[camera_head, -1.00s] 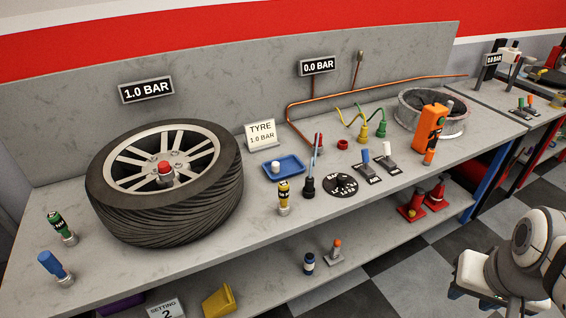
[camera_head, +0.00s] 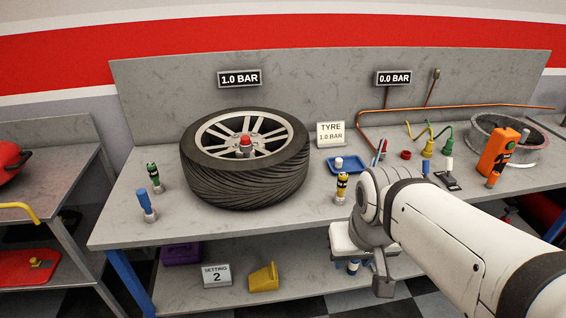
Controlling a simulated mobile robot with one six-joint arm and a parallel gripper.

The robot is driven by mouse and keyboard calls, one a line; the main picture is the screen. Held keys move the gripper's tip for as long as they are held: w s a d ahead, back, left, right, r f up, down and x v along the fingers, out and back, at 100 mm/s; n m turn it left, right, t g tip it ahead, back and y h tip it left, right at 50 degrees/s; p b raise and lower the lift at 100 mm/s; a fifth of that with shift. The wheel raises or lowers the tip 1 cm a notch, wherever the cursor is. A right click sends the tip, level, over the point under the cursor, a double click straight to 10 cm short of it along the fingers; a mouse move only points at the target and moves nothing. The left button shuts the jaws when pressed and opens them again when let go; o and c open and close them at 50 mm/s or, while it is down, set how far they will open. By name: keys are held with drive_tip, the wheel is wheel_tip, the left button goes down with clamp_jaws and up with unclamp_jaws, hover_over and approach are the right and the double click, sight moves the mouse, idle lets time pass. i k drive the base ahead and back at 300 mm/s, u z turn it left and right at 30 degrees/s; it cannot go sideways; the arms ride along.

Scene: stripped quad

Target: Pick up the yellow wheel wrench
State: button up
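A yellow upright tool with a dark band (camera_head: 342,187) stands on the workbench (camera_head: 240,232), right of the tyre. A bent yellow bar (camera_head: 22,209) shows at the left edge, over the side bench, and is cut off by the frame. I cannot tell for certain which of the two is the wheel wrench. My arm comes in from the right. The white end part of my gripper (camera_head: 350,238) is low at the bench's front edge, just below the yellow tool in the picture. Its fingers are not clearly visible. No held object shows.
The tyre (camera_head: 247,187) fills the bench's middle left. A green tool (camera_head: 154,176) and a blue tool (camera_head: 146,204) stand left of it. A blue tray (camera_head: 346,169) and an orange device (camera_head: 497,153) are to the right. A yellow bin (camera_head: 264,277) is on the lower shelf.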

sight(338, 197)
drive_tip(key=u, duration=0.05)
drive_tip(key=i, duration=1)
drive_tip(key=u, duration=0.05)
